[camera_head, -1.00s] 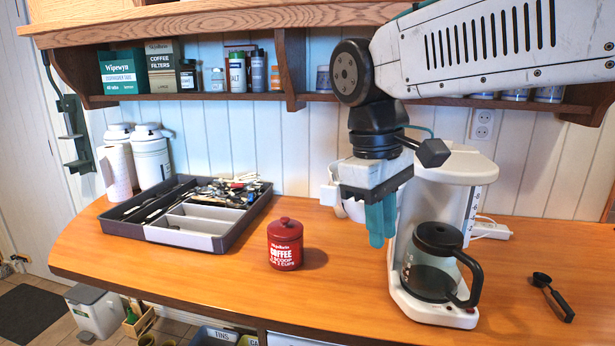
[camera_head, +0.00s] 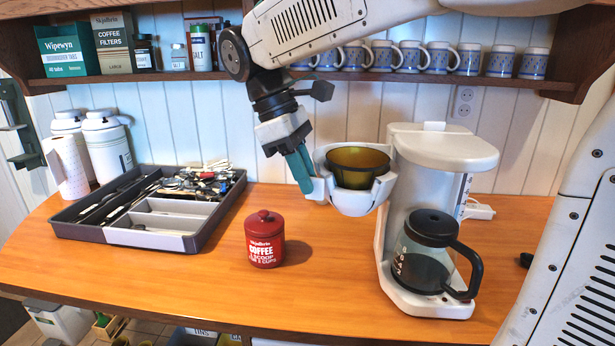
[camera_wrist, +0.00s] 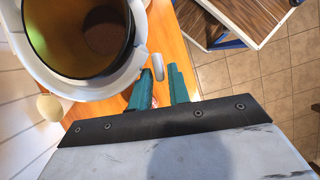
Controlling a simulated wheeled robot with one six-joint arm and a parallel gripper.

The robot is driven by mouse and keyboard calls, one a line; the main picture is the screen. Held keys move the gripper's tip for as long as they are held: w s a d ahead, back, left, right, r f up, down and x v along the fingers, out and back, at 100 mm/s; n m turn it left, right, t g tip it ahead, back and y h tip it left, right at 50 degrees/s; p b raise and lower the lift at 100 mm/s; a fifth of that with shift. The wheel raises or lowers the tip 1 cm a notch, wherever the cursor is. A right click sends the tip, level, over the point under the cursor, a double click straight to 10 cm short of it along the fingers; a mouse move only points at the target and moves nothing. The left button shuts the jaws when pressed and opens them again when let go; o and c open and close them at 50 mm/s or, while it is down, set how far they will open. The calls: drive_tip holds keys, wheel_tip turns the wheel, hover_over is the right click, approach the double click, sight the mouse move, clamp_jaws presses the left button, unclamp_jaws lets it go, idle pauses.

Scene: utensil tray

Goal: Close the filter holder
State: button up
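The white filter holder (camera_head: 357,205) is swung out to the left of the coffee maker (camera_head: 437,155), with a dark amber filter basket (camera_head: 358,166) inside it. In the wrist view the holder (camera_wrist: 66,84) and basket (camera_wrist: 80,30) fill the upper left. My gripper (camera_head: 306,186) is at the holder's left side, pointing down, by its small white handle (camera_head: 318,188). In the wrist view my gripper (camera_wrist: 160,84) has its teal fingers apart, with the white handle (camera_wrist: 156,66) showing between and just beyond the tips. Contact cannot be told.
A glass carafe (camera_head: 425,255) stands in the coffee maker. A red coffee canister (camera_head: 265,240) and a grey utensil tray (camera_head: 80,232) stand on the wooden counter (camera_head: 310,290). A shelf with several mugs (camera_head: 468,58) hangs above.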

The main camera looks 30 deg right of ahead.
drive_tip(key=shift+s+d+f, duration=0.1)
drive_tip(key=shift+d+f, duration=0.05)
drive_tip(key=shift+f, duration=0.2)
clamp_jaws()
drive_tip(key=shift+s, duration=0.2)
